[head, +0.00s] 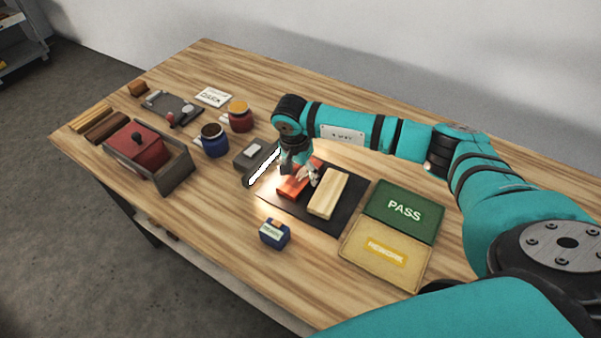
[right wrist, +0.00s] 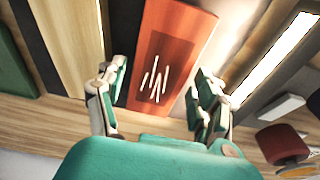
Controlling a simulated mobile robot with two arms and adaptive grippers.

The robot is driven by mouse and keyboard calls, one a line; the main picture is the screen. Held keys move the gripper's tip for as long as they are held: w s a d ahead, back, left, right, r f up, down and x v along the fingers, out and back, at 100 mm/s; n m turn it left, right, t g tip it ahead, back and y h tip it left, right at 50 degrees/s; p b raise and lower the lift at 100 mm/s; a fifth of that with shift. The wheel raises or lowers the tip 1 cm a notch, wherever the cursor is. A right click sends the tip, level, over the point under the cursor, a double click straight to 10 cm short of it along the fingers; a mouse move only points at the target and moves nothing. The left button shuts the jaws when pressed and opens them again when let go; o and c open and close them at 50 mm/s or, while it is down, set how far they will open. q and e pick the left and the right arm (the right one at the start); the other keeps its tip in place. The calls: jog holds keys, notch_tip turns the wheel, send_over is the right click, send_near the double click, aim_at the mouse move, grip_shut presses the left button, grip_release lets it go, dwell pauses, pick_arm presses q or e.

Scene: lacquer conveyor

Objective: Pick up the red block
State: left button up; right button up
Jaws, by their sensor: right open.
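The red block (head: 289,188) lies on the dark mat (head: 347,222), beside a pale wooden block (head: 328,194). In the right wrist view the red block (right wrist: 174,30) has a darker patch with several white scratch-like marks. My right gripper (head: 301,175) is over the red block, pointing down. In the right wrist view its open fingers (right wrist: 160,98) stand on either side of the block, with gaps showing. I cannot tell how far above the mat the fingertips are. My left gripper is not in view.
A lit bar lamp (head: 264,165) stands close to the left of the mat. Green PASS (head: 405,210) and yellow (head: 384,251) pads lie right. A small blue box (head: 274,234) is in front. Jars (head: 214,140) and a grey tray (head: 178,172) with a dark red knobbed piece are left.

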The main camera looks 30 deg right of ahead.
jog(key=shift+f, duration=0.35)
jog(key=shift+c, duration=0.4)
jog(key=c, duration=0.9)
jog(key=shift+r, duration=0.1)
jog(key=shift+c, duration=0.2)
